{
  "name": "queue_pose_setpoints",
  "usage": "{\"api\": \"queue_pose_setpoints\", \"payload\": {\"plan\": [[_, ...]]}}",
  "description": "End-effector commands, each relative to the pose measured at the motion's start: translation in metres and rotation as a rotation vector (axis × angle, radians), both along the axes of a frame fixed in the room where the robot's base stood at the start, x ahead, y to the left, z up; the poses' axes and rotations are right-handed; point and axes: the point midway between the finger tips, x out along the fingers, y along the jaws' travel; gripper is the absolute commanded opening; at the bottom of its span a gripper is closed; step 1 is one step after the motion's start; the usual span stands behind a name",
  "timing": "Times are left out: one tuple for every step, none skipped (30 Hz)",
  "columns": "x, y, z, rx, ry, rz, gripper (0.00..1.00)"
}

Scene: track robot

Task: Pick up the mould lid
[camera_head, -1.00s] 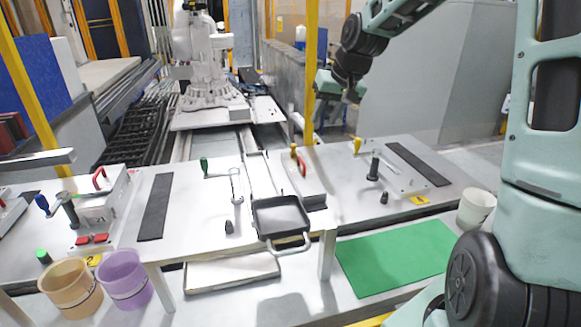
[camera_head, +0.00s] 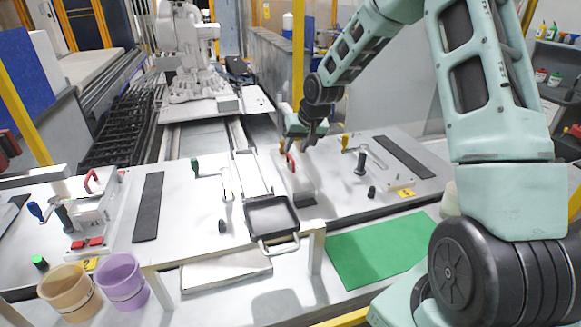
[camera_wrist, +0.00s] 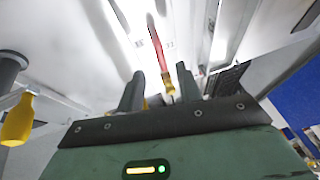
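A pale metal block (camera_head: 303,186) with an upright red handle (camera_head: 291,165) stands on the white table in the middle of the head view; it looks like the mould lid, though I cannot be sure. My gripper (camera_head: 303,143) is just above and beside the red handle, pointing down. In the wrist view my gripper (camera_wrist: 158,88) has its two dark fingers apart, with nothing between them that I can see gripped. The red handle (camera_wrist: 157,45) shows beyond the fingertips, in line with the gap.
A black square pan (camera_head: 271,217) lies left of the block. A green-handled clamp (camera_head: 195,167) and a yellow-handled clamp (camera_head: 346,142) stand on the table. Another red-handled block (camera_head: 92,200) is at left. Two buckets (camera_head: 122,280) and a green mat (camera_head: 375,250) lie below.

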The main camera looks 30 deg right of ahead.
Motion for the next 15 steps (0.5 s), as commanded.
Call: {"api": "queue_pose_setpoints", "payload": {"plan": [[0.003,0.003,-0.003,0.003,0.005,0.004,0.35],[0.005,0.004,-0.006,0.003,0.005,0.003,0.35],[0.007,0.005,-0.011,0.003,0.005,0.004,0.35],[0.009,0.005,-0.014,0.002,0.005,0.003,0.35],[0.011,0.006,-0.018,0.002,0.005,0.003,0.35],[0.013,0.005,-0.023,0.002,0.003,0.002,0.35],[0.014,0.006,-0.027,0.002,0.004,0.001,0.35],[0.015,0.006,-0.029,0.002,0.004,0.001,0.35],[0.017,0.006,-0.032,0.002,0.003,0.001,0.35],[0.017,0.006,-0.034,0.002,0.003,0.001,0.35],[0.018,0.006,-0.035,0.002,0.003,0.001,0.35],[0.018,0.006,-0.036,0.001,0.002,0.001,0.35],[0.019,0.006,-0.037,0.001,0.001,0.001,0.35],[0.019,0.005,-0.037,0.001,0.001,0.001,0.35],[0.019,0.005,-0.037,0.001,0.001,0.001,0.35]]}}
